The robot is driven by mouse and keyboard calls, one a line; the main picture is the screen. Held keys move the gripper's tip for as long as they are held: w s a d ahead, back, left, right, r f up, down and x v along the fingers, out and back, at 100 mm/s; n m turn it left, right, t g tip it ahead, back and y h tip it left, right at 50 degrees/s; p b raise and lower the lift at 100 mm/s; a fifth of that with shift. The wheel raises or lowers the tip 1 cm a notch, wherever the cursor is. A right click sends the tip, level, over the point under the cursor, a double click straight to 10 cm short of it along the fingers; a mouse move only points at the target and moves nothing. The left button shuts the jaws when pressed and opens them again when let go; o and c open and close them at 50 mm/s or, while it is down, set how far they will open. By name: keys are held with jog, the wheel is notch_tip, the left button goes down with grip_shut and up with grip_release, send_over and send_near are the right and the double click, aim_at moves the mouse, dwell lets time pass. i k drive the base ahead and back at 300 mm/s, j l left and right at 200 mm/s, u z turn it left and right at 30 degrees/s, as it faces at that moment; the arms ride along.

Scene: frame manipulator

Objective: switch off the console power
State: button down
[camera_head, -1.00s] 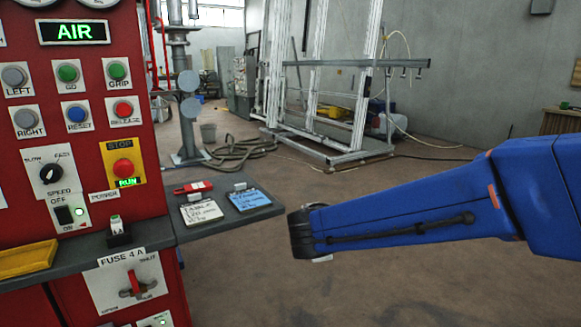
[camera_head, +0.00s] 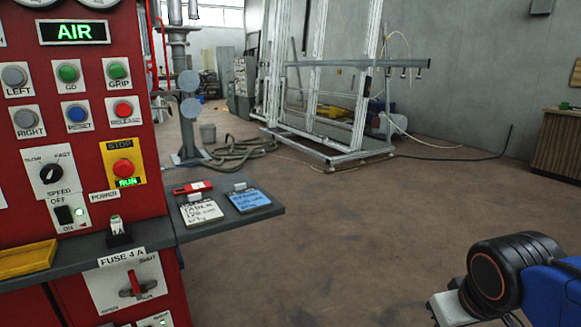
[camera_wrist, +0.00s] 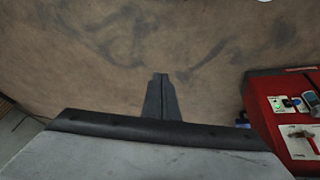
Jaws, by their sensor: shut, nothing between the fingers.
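The power switch (camera_head: 64,215) is a black rocker on a white plate low on the red console (camera_head: 90,165), at the left of the head view. OFF is printed above it and ON below it. A small lamp (camera_head: 80,212) beside it glows green, and a POWER label (camera_head: 104,195) is at its upper right. My gripper (camera_wrist: 161,78) points out over bare floor in the wrist view, its dark fingers together and empty, well apart from the console. In the head view my wrist is at the bottom right; the fingertips are not clearly seen there.
A grey shelf (camera_head: 160,238) juts out below the switch, carrying a small upright device (camera_head: 118,231), tags and a yellow tray (camera_head: 27,259). The red stop button (camera_head: 123,168) is above right. A metal frame (camera_head: 330,158) stands behind. The floor between console and arm is clear.

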aim_at(64, 215)
jog(key=u, duration=1.6)
